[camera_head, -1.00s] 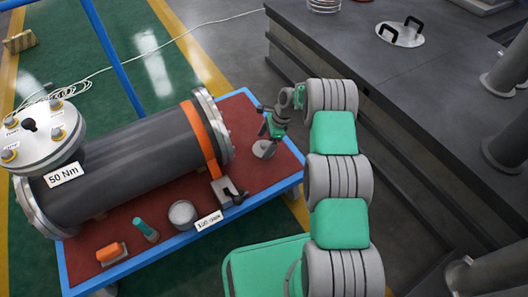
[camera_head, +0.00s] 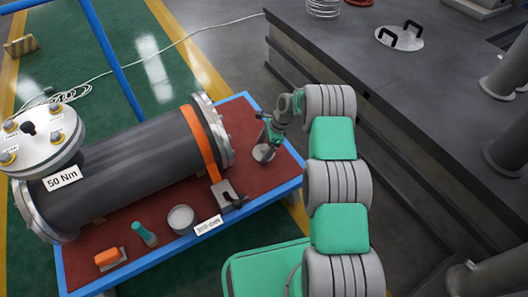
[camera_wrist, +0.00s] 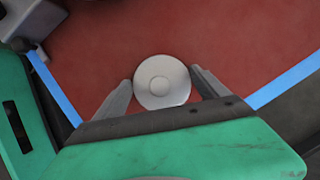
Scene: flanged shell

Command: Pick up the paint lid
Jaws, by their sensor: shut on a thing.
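The paint lid is a round, pale grey disc (camera_wrist: 161,82) with a small raised circle in its middle. In the wrist view it sits between the two fingers of my gripper (camera_wrist: 162,92), which is shut on it. In the head view the lid (camera_head: 263,153) shows at the right end of the red tabletop, below my gripper (camera_head: 267,146), and looks tilted. The gripper hides part of it. I cannot tell whether the lid touches the table.
The red table has a raised-looking blue edge (camera_head: 288,186). A large grey flanged cylinder (camera_head: 130,160) lies to the left. A clamp (camera_head: 227,194), a paint can (camera_head: 181,219), a teal-handled tool (camera_head: 144,234) and an orange object (camera_head: 107,257) stand along the front. A dark workbench (camera_head: 400,85) is on the right.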

